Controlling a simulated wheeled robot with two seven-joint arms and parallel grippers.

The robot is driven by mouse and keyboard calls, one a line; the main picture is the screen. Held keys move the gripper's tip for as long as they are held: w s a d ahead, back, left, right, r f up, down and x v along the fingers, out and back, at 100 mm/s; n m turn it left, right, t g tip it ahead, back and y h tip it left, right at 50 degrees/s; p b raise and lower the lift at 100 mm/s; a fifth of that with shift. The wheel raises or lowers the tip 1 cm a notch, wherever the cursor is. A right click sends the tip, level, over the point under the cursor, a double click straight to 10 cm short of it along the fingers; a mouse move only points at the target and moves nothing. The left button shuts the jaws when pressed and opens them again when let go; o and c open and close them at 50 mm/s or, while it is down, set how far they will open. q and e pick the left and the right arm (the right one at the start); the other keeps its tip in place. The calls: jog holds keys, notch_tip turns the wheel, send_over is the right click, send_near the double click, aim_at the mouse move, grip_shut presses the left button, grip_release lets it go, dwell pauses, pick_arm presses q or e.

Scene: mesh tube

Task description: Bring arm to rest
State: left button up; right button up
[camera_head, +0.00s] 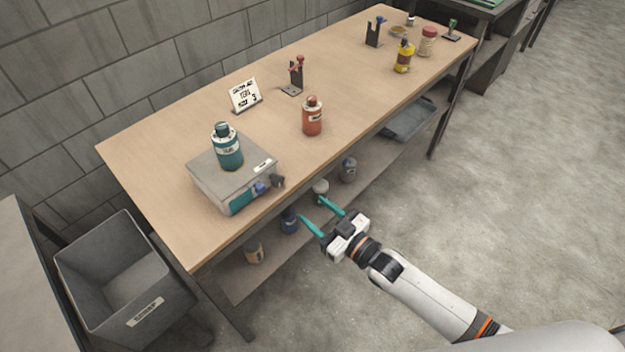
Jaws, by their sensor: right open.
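My right gripper (322,216) is open and empty, with its two teal fingers spread. It hangs in front of the table's near edge, over the floor and apart from the table. My right arm (425,300) reaches in from the lower right. A teal bottle (228,150) stands upright on a grey scale-like box (208,181) on the wooden table (160,130). An orange-red bottle (312,118) stands upright to its right. My left gripper is out of view.
A white sign (245,95) and a small stand (296,77) are at the table's back. Yellow (403,58) and pink (428,41) bottles stand at the far end. A grey bin (125,280) is at left. Jars sit on the lower shelf. The floor (500,180) at right is clear.

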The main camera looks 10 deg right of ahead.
jog(key=s+d+f+m+g+h, duration=0.1)
jog(key=s+d+f+g+h, duration=0.2)
jog(key=f, duration=0.7)
jog(key=s+d+f+m+g+h, duration=0.1)
jog(key=s+d+f+m+h, duration=0.1)
jog(key=s+d+f, duration=0.5)
jog(key=s+d+f+m+g+h, duration=0.1)
jog(key=s+d+f+g+h, duration=0.15)
jog(key=f, duration=0.95)
jog(key=s+d+f+m+g+h, duration=0.1)
jog(key=s+f+g, duration=0.2)
jog(key=s, duration=1.1)
jog(key=s+f+m+g+h, duration=0.1)
jog(key=s+f+g, duration=0.3)
jog(key=s+f, duration=0.6)
jog(key=s+h, duration=0.1)
jog(key=s, duration=0.3)
jog(key=shift+s+d+f, duration=0.15)
jog(key=shift+s+d, duration=0.05)
jog(key=shift+d, duration=0.15)
